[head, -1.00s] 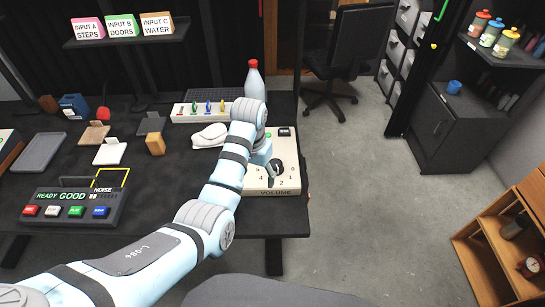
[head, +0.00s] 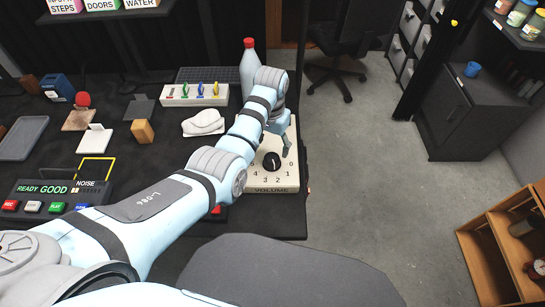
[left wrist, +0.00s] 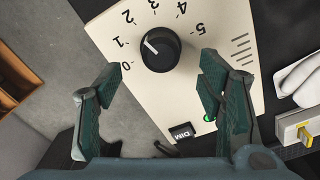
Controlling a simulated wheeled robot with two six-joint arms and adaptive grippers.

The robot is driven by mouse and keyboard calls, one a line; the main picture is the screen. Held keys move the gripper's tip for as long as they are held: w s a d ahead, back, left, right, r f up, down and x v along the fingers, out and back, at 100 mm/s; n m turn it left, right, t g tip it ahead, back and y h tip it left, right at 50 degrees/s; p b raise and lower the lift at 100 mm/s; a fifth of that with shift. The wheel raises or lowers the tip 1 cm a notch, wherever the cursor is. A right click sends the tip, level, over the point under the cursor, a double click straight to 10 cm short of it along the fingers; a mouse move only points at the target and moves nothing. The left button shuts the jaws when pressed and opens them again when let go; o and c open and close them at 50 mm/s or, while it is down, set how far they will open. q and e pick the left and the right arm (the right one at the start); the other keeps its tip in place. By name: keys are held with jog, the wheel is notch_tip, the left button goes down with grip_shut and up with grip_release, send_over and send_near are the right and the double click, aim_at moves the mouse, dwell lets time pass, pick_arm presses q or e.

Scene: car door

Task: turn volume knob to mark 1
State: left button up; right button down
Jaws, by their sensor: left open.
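The volume knob (head: 271,162) is round and black. It sits on a cream panel (head: 286,180) marked VOLUME, with numbers around the knob. In the left wrist view the knob (left wrist: 168,52) has a white pointer line aimed between 1 and 2. My left gripper (head: 281,140) is open and empty, just behind and above the knob in the head view. In the left wrist view its two dark green fingers (left wrist: 158,68) stand wide apart on either side below the knob, not touching it. My right gripper is not in view.
Open floor (head: 370,170) lies to the right.

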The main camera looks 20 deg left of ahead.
aim_at(271, 157)
pick_arm(q)
jog(key=f, duration=0.2)
jog(key=f+b, duration=0.1)
jog(key=f, duration=0.1)
jog(key=w+f+b, duration=0.1)
jog(key=f, duration=0.1)
jog(key=shift+f, duration=0.35)
jog(key=shift+s+r, duration=0.2)
jog(key=shift+s, duration=0.05)
jog(key=shift+c, duration=0.6)
jog(key=c, duration=1)
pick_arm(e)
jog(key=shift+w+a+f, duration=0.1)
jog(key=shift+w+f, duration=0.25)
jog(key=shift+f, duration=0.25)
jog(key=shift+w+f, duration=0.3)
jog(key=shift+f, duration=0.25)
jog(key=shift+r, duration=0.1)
pick_arm(q)
jog(key=n+p, duration=0.2)
jog(key=n, duration=0.1)
jog(key=shift+r, duration=0.1)
jog(key=shift+w+a+n+p, duration=0.1)
jog(key=shift+n+p, duration=0.25)
jog(key=shift+n, duration=1.65)
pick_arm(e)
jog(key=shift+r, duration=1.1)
